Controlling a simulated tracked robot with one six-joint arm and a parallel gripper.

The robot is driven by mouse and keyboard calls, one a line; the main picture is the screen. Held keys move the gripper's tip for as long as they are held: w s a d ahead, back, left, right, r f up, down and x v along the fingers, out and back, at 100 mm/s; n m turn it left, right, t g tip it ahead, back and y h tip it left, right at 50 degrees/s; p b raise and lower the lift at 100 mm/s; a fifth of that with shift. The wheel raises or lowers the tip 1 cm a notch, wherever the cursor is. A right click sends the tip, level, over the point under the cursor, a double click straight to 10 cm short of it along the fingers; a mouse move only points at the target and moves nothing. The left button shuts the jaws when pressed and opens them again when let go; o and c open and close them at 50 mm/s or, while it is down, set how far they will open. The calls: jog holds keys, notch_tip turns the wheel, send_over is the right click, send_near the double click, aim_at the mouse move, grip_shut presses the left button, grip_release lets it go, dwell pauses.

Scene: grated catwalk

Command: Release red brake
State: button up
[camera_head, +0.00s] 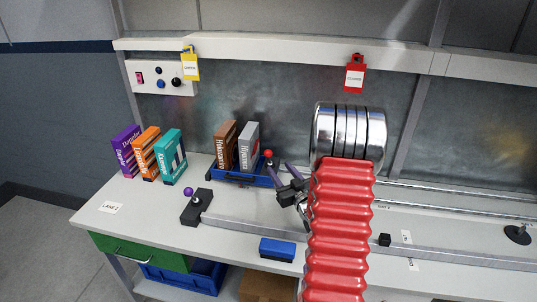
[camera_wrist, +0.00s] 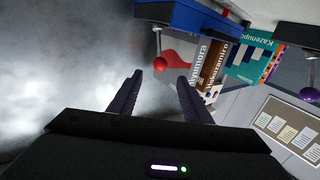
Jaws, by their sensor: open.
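The red brake shows as a red ball knob (camera_head: 268,154) at the right end of a blue tray (camera_head: 226,174) on the bench. In the wrist view the knob lies just beyond and between the fingertips of my gripper (camera_wrist: 160,82), with nothing held. Whether any finger touches it, I cannot tell.
Brown and grey boxes (camera_head: 236,145) stand in the tray. Purple, orange and teal boxes (camera_head: 148,154) stand left. A purple knob (camera_head: 188,191) sits on a black block on a rail. A blue block (camera_head: 277,249) lies in front. Tags hang from the shelf (camera_head: 290,48).

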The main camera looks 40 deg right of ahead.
aim_at(270, 156)
jog(key=x, duration=1.1)
jog(key=shift+w+d, duration=0.1)
jog(key=shift+w, duration=0.25)
jog(key=c, duration=1)
